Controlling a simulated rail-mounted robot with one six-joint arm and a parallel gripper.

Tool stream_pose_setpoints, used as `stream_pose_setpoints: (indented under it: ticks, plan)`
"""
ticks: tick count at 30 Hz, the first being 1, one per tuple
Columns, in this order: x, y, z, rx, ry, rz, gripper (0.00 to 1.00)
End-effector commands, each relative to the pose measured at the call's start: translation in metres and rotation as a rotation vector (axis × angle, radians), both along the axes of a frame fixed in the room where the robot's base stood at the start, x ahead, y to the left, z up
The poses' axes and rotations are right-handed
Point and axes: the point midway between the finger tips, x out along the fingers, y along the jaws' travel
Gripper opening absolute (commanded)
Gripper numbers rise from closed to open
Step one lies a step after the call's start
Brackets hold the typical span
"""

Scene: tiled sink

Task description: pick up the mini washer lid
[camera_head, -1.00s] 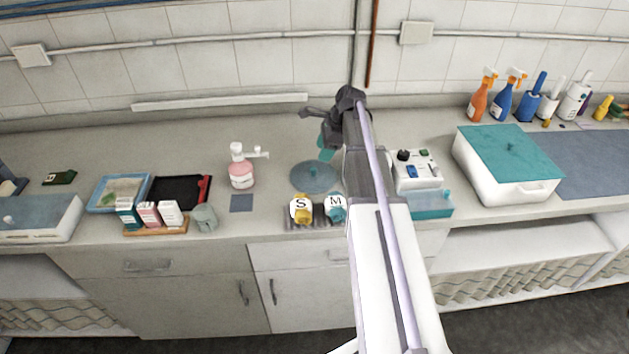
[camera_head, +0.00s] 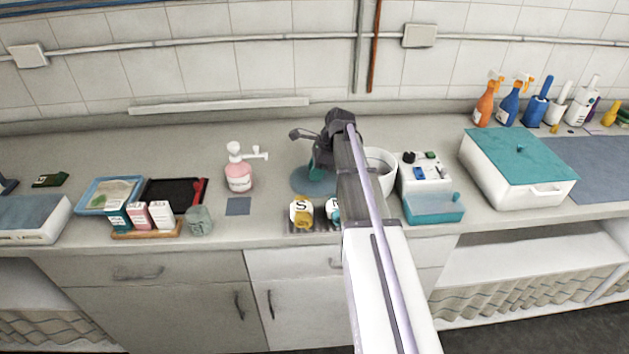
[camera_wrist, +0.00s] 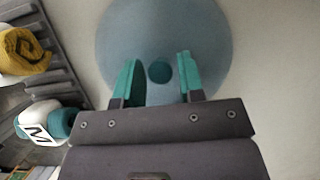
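The mini washer lid is a flat, round, translucent blue disc (camera_head: 304,182) lying on the counter. In the wrist view the lid (camera_wrist: 165,30) fills the upper middle, with a small dark teal knob (camera_wrist: 159,71) at its centre. My gripper (camera_head: 315,174) hangs over the lid, pointing down. In the wrist view the teal fingers of my gripper (camera_wrist: 158,77) are open, one on each side of the knob, with gaps to both. I cannot tell whether the fingertips reach down to the knob's height. My arm and gripper hide part of the lid in the head view.
A white round tub (camera_head: 388,172) stands right of my arm, beside a white control box (camera_head: 425,172) and teal tray (camera_head: 433,208). A grey rack with yellow S (camera_head: 301,213) and teal M pieces is in front of the lid. A pink pump bottle (camera_head: 239,175) stands left.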

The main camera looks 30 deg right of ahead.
Motion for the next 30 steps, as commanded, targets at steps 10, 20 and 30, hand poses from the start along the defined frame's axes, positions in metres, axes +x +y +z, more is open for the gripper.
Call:
stream_pose_setpoints:
  ticks: [10,20,30]
  plan:
    - [0.000,0.000,0.000,0.000,0.000,0.000,0.02]
    - [0.000,0.000,0.008,0.000,0.000,0.000,0.00]
    - [0.000,0.000,0.087,0.000,0.000,0.000,0.00]
